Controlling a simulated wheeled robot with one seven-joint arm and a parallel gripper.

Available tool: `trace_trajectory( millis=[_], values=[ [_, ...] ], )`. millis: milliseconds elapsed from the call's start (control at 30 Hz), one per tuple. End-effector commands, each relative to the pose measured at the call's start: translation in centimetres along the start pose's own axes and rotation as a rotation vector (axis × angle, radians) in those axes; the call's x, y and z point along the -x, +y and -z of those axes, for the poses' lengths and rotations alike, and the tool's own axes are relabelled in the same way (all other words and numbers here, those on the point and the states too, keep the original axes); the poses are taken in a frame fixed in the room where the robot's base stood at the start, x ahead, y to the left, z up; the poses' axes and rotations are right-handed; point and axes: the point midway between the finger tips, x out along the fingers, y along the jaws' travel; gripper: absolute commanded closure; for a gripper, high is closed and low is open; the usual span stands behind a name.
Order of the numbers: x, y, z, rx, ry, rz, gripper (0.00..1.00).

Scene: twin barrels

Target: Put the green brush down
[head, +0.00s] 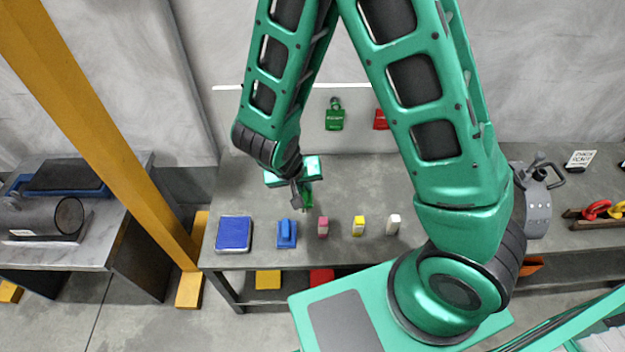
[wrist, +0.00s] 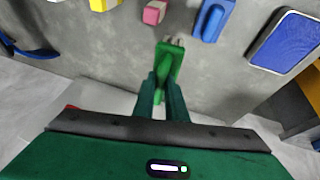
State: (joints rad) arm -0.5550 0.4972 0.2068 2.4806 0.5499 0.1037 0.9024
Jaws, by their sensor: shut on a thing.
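My gripper (head: 301,190) is over the grey workbench (head: 265,205), behind the row of small items. It is shut on the green brush (head: 307,197). In the wrist view the green brush (wrist: 169,62) shows between the two fingers of my gripper (wrist: 163,88), with its pale tip pointing away from the palm. The fingers hide part of the brush. I cannot tell whether its tip touches the bench top.
A blue pad (head: 233,233), a blue brush-like block (head: 286,234) and pink (head: 322,227), yellow (head: 358,226) and white (head: 393,225) blocks line the front edge. Green (head: 335,118) and red (head: 381,119) tags are behind. A grey canister (head: 537,207) stands right.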

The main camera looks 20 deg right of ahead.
Motion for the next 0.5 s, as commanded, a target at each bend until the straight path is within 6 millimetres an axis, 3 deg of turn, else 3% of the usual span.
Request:
trace_trajectory(
  millis=[300,500],
  values=[
    [-6.7,2.4,4.6,-0.030,-0.008,-0.015,1.00],
    [-9.8,2.8,6.8,-0.031,-0.007,-0.014,1.00]
  ],
)
